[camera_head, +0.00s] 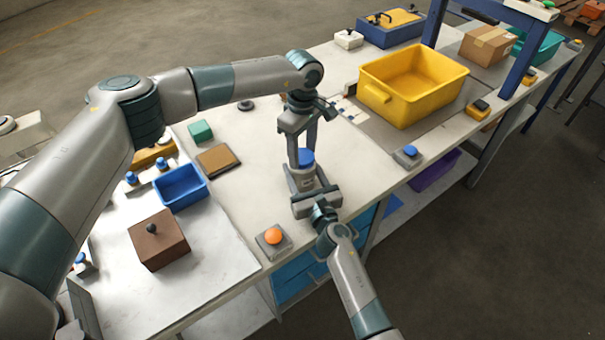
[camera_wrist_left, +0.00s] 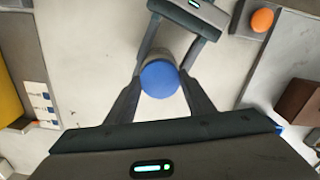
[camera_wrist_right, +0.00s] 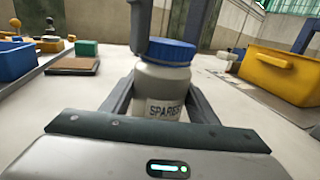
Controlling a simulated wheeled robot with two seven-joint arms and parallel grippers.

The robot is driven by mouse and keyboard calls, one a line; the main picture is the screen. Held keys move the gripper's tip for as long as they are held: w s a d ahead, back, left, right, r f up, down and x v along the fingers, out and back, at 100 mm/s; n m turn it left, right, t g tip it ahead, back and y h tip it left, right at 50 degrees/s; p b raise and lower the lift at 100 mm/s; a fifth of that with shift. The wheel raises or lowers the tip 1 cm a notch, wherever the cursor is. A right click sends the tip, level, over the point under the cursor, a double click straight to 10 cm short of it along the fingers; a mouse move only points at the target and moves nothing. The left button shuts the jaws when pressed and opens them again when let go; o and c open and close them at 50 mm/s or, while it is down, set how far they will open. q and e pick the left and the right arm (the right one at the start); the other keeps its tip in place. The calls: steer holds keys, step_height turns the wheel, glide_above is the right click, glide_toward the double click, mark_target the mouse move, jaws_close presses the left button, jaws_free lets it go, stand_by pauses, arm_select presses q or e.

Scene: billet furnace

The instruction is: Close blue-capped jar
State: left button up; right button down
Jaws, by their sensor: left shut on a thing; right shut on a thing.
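The jar (camera_head: 301,181) is grey with a blue cap (camera_head: 306,157) and stands upright on the light table near its front edge. In the right wrist view the jar (camera_wrist_right: 161,92) carries a "SPARES" label, and the blue cap (camera_wrist_right: 171,50) sits on its top. My left gripper (camera_head: 303,155) comes from above and is shut on the blue cap, also seen from above in the left wrist view (camera_wrist_left: 160,79). My right gripper (camera_head: 309,185) comes from the front and is shut on the jar body. Whether the cap is fully seated cannot be told.
A yellow bin (camera_head: 412,88) stands to the right. An orange button box (camera_head: 272,240) and a grey box with a blue button (camera_head: 408,156) are near the front edge. A blue tray (camera_head: 180,188), a brown box (camera_head: 158,241) and a green block (camera_head: 200,131) are left.

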arm_select(q)
steer(key=m, duration=0.5)
steer(key=o, duration=1.3)
steer(key=shift+c, duration=0.2)
step_height(320, 180, up, 12)
arm_select(e)
steer(key=c, duration=0.6)
jaws_free()
